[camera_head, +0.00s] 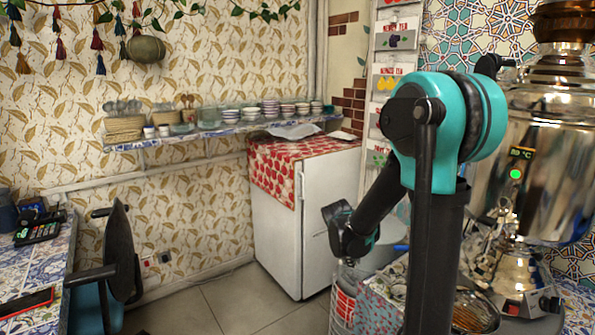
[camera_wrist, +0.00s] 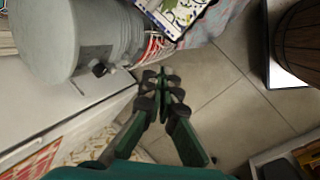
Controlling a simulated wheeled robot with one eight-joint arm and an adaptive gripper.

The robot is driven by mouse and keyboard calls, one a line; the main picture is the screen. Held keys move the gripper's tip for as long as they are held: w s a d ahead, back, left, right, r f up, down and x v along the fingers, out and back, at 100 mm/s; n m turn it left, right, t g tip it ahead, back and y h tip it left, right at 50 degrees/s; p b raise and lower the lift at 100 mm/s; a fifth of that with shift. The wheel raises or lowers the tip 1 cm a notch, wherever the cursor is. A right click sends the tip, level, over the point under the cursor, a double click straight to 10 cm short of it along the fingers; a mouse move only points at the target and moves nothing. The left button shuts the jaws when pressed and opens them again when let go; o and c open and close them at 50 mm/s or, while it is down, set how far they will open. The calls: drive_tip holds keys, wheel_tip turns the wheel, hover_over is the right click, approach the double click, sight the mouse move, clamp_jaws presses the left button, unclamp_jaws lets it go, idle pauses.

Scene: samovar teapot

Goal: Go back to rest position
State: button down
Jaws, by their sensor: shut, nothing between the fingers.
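My gripper (camera_wrist: 163,78) shows in the wrist view with its green and black fingers drawn together at the tips, shut and empty. It points down over the tiled floor. A silver samovar (camera_head: 530,140) with a lit green display stands right of the arm in the head view.
A white fridge (camera_head: 290,235) with a red patterned cloth (camera_head: 285,165) stands behind the arm. A grey bucket (camera_wrist: 75,35) is at the wrist view's upper left. A wooden barrel (camera_wrist: 300,45) is at its right. Tiled floor (camera_head: 235,300) lies clear. A chair (camera_head: 120,250) is at left.

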drive_tip(key=s+d+m+y, duration=0.1)
drive_tip(key=s+m+y, duration=0.2)
drive_tip(key=s+m, duration=0.9)
drive_tip(key=s, duration=0.8)
drive_tip(key=shift+s+f, duration=0.35)
idle(2.4)
